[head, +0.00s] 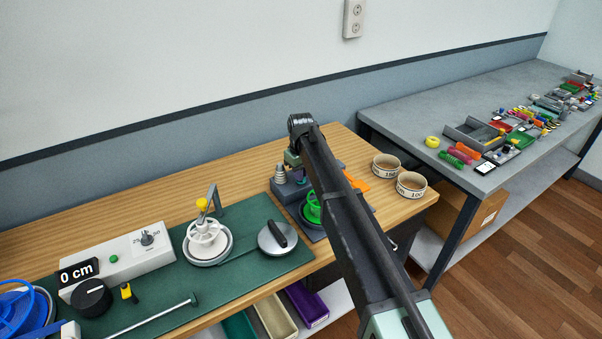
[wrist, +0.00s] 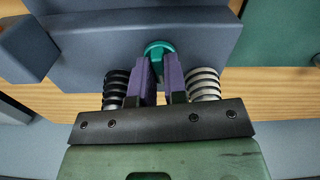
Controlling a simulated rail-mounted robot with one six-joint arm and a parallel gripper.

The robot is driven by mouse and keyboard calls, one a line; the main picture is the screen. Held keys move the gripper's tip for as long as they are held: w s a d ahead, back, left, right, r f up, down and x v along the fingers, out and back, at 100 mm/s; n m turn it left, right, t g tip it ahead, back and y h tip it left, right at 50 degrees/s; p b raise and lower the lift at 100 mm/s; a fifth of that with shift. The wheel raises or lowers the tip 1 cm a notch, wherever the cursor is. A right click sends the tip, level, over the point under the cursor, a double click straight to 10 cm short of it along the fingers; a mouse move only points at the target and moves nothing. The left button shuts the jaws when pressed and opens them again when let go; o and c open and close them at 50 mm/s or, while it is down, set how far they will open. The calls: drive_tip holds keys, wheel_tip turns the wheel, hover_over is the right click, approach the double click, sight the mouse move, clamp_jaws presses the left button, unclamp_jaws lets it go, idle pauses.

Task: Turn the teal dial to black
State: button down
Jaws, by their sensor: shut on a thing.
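The teal dial (wrist: 158,46) sits on a blue-grey box (wrist: 95,45) in the wrist view. My gripper (wrist: 159,62) is shut on the teal dial, with a purple-padded finger on either side of it. The dial's top edge shows beyond the fingertips; the rest is hidden between them. No black mark or pointer for the dial can be made out. In the head view my arm hides most of the box and the dial.
A black ribbed post (wrist: 115,84) and a silver ribbed post (wrist: 205,82) stand close beside the fingers.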

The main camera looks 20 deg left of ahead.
drive_tip(key=m, duration=0.5)
drive_tip(key=shift+m, duration=0.3)
drive_tip(key=m, duration=0.5)
idle(0.4)
drive_tip(key=c, duration=1.2)
unclamp_jaws()
drive_tip(key=shift+o, duration=0.2)
wheel_tip(320, 180, up, 11)
drive_tip(key=p, duration=1)
drive_tip(key=shift+p, duration=0.4)
